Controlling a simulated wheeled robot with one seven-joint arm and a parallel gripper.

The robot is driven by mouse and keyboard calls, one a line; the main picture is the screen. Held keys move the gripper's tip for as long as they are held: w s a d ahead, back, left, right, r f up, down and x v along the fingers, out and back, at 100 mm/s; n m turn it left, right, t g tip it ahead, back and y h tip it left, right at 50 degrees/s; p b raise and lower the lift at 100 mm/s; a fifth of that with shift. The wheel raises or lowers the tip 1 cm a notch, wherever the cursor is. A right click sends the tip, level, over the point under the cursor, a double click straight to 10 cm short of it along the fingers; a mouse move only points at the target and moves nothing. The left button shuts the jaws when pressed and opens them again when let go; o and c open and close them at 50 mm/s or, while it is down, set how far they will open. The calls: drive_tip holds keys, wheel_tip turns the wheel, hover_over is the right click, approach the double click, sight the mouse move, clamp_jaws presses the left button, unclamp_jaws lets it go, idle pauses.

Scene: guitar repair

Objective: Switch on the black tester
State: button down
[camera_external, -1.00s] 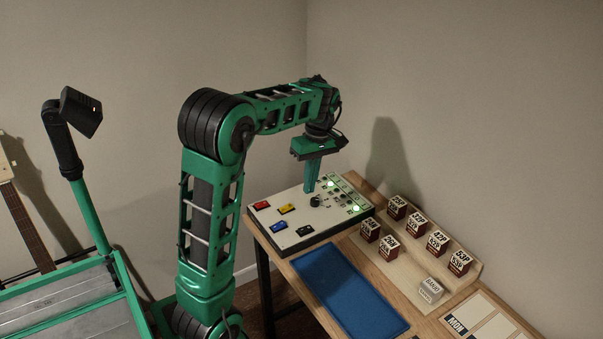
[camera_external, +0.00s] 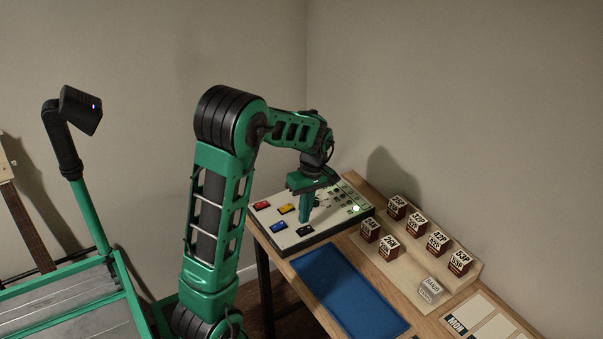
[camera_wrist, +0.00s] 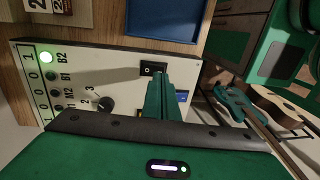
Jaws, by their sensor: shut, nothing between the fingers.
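The white tester panel (camera_external: 330,223) lies on the wooden bench. It carries red (camera_external: 262,205), yellow (camera_external: 286,208), blue (camera_external: 278,226) and black (camera_external: 304,231) rocker switches in the outside view. The black switch also shows in the wrist view (camera_wrist: 150,68), with a 0 mark on it. My gripper (camera_external: 304,220) is shut and empty and points down over the panel right beside the black switch. In the wrist view its fingertips (camera_wrist: 160,76) overlap the switch's lower edge; I cannot tell whether they touch it. The fingers partly hide the blue switch (camera_wrist: 181,96).
A black dial (camera_wrist: 105,104) and a row of indicators sit on the panel; the B2 light (camera_wrist: 46,58) is green. A blue mat (camera_external: 345,290) lies in front of the panel. Labelled blocks (camera_external: 417,224) stand on a wooden rack to the right. Guitars (camera_wrist: 280,108) show in the wrist view.

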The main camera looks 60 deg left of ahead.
sight(302, 230)
drive_tip(key=shift+s+f, duration=0.2)
drive_tip(key=shift+f, duration=1.3)
